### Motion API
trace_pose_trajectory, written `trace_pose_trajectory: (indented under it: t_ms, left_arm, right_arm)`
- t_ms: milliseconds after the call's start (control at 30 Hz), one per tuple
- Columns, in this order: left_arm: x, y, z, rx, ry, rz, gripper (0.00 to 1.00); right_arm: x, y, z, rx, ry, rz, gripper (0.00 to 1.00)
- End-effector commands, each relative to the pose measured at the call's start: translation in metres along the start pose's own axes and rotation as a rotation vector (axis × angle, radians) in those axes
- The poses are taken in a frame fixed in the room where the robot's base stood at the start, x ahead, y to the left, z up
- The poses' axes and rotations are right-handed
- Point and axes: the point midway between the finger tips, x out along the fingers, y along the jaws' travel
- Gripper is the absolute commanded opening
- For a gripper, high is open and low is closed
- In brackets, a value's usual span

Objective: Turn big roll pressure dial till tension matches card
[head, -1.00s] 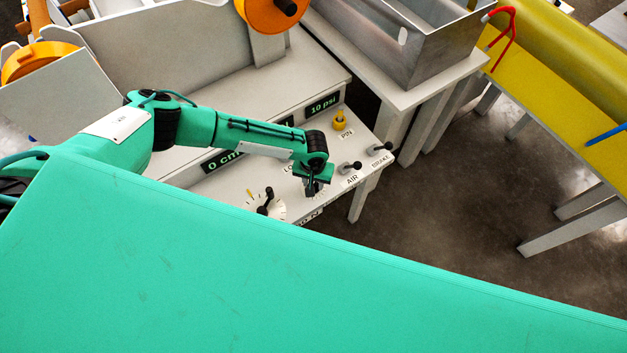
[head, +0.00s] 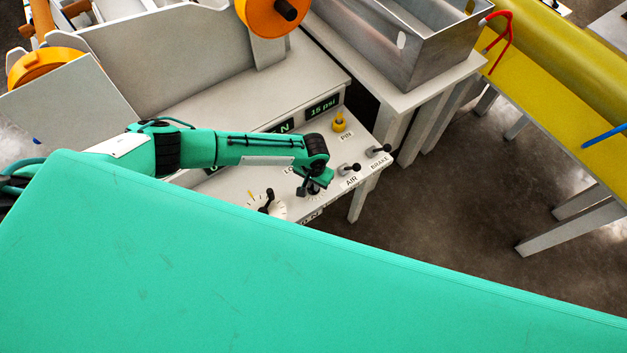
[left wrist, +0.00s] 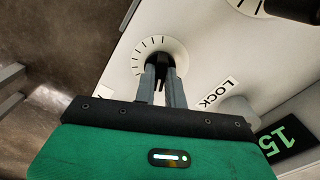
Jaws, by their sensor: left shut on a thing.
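A small dial with a white ticked face (left wrist: 148,52) is on the sloped panel, near the LOCK label. My left gripper (head: 314,187) reaches down onto it. In the left wrist view its two fingers (left wrist: 162,75) are shut on the dial's dark knob, and they hide most of the knob. A larger white dial (head: 265,203) with a black handle stands to the left; its edge also shows in the left wrist view (left wrist: 262,8). A green display (head: 322,106) reads 15 psi. A second display, ending in N (head: 284,126), is partly hidden by my arm. I cannot make out a card. My right gripper is not in view.
The AIR lever (head: 350,168) and BRAKE lever (head: 378,151) stand just right of the gripped dial. A yellow PIN knob (head: 339,122) is behind them. A metal tank (head: 402,45) stands at the back. Open floor lies to the right of the panel.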

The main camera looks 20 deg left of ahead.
Motion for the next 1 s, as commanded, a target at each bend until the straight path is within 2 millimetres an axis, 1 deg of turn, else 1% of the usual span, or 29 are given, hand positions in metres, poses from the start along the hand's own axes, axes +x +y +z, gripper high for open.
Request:
trace_pose_trajectory:
  t_ms: [33,200,467,1000]
  left_arm:
    - [-0.0013,0.0001,0.0011,0.037,-0.002,0.001,0.0]
    - [-0.0005,-0.0003,0.0006,0.2,-0.002,0.0,0.0]
    - [-0.0003,-0.0001,-0.0001,0.448,0.0,0.0,0.0]
    - [-0.0004,-0.0002,-0.0012,0.963,0.002,-0.001,0.0]
  right_arm:
    - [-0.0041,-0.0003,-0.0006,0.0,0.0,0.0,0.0]
    - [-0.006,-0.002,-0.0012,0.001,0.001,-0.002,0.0]
    - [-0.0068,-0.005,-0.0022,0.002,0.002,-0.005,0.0]
    - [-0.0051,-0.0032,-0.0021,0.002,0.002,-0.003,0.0]
